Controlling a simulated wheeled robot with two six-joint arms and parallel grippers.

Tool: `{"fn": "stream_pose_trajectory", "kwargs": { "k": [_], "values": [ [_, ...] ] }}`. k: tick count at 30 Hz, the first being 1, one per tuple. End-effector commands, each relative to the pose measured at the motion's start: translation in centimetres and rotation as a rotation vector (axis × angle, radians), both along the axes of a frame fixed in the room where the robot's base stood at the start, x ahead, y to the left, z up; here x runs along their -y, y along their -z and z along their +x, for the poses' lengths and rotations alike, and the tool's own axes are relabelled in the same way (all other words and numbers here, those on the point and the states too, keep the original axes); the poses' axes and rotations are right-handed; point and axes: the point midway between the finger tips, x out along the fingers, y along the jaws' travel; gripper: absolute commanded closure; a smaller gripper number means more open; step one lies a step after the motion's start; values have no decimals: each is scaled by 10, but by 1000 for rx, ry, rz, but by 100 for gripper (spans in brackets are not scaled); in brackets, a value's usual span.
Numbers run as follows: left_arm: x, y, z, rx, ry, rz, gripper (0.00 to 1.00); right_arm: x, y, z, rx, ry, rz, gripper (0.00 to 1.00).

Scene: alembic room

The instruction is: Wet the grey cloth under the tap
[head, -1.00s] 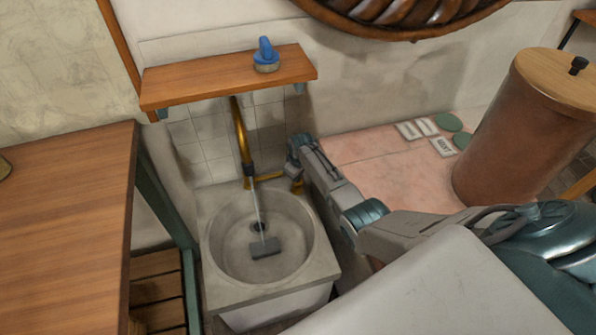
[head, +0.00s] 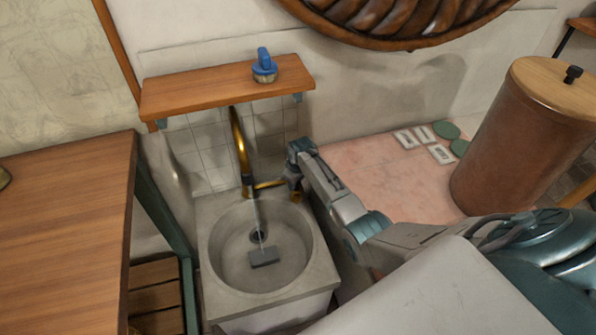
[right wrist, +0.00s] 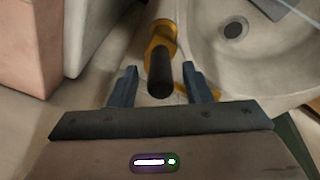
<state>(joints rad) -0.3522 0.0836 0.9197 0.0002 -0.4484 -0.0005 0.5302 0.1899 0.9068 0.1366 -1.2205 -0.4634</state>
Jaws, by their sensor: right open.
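The grey cloth (head: 264,259), a small dark flat rectangle, lies on the floor of the round stone basin (head: 217,262), beside the drain. The brass tap (head: 240,145) arches over the basin. A thin pale stream of water (head: 258,222) runs from its dark spout down to the cloth. My right gripper (head: 294,190) is at the tap's brass fitting, right of the spout. In the right wrist view its fingers (right wrist: 160,87) are open on either side of the tap's dark handle (right wrist: 161,75), with gaps on both sides. My left gripper is out of view.
A wooden shelf (head: 215,88) with a blue-topped object (head: 265,65) hangs above the tap. A wooden table (head: 65,220) stands left of the basin. A pink counter (head: 375,170) is on the right, with a large copper container (head: 515,145).

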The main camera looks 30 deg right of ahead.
Motion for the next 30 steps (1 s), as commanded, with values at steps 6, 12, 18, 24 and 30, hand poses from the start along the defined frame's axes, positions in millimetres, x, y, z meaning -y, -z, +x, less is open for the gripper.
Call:
{"fn": "stream_pose_trajectory", "kwargs": {
  "k": [6, 12, 18, 24, 30],
  "values": [
    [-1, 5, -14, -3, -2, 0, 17, -2, -40, -9, 2, -2, -1, 56],
    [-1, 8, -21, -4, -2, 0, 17, -3, -69, -16, 1, 0, -1, 56],
    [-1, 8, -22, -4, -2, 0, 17, -4, -81, -19, 0, 0, -1, 56],
    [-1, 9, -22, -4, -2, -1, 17, -4, -82, -19, -1, 0, 0, 56],
    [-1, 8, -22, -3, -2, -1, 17, -4, -82, -19, -1, 0, 0, 56]
  ]
}}
